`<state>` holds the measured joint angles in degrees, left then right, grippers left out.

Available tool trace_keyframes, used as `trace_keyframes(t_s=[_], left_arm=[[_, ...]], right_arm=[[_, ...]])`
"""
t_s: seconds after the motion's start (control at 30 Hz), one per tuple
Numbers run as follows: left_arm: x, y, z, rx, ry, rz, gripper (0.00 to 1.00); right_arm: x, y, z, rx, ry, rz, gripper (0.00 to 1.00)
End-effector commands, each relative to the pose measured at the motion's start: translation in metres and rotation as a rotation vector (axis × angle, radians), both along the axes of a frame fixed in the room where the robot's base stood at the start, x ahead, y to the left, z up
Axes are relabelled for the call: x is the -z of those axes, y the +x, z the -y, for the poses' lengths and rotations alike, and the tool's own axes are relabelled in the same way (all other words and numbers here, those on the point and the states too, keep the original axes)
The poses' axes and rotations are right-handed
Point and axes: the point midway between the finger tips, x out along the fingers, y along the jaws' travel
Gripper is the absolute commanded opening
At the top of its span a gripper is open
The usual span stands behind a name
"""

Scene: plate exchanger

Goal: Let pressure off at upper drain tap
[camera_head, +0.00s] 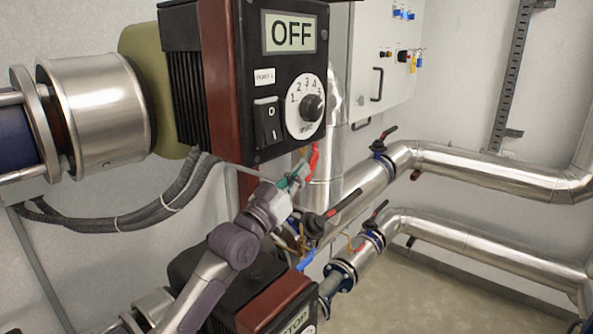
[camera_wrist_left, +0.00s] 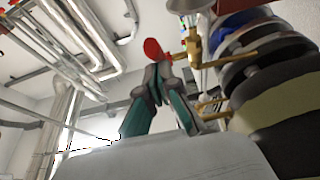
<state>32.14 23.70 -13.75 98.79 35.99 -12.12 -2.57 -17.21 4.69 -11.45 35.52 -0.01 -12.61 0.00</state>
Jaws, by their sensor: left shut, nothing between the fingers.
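The upper drain tap is a small brass tap (camera_wrist_left: 192,46) with a red lever (camera_wrist_left: 153,49), seen in the left wrist view. In the head view its red lever (camera_head: 314,158) shows just below the pump's control box, and its brass body is hidden. My left gripper (camera_head: 298,178) has teal fingers and is shut and empty. In the left wrist view its fingertips (camera_wrist_left: 160,72) meet just short of the red lever, close to the brass body. I cannot tell whether they touch the lever. My right gripper is in neither view.
The upper pump's control box (camera_head: 265,85), reading OFF, hangs directly above my left gripper. A black-handled valve (camera_head: 314,225) and a blue lever (camera_head: 305,260) sit close below. A second pump (camera_head: 283,303) stands lower. Insulated pipes (camera_head: 490,172) run to the right; floor shows beneath them.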

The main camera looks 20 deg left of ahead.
Motion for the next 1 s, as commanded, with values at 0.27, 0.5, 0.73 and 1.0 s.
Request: trace_keyframes(t_s=[0.27,0.5,0.73,1.0], left_arm=[[0.024,0.015,0.005,-0.001,0.0,-0.005,0.0],[0.033,0.026,0.009,0.0,0.001,-0.004,0.0],[0.038,0.032,0.012,0.0,0.0,-0.003,0.0],[0.04,0.036,0.013,-0.001,0.001,-0.004,0.0]], right_arm=[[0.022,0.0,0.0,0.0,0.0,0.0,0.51],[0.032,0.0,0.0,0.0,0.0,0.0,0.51],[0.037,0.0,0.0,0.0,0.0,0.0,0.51],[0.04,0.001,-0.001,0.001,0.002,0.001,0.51]])
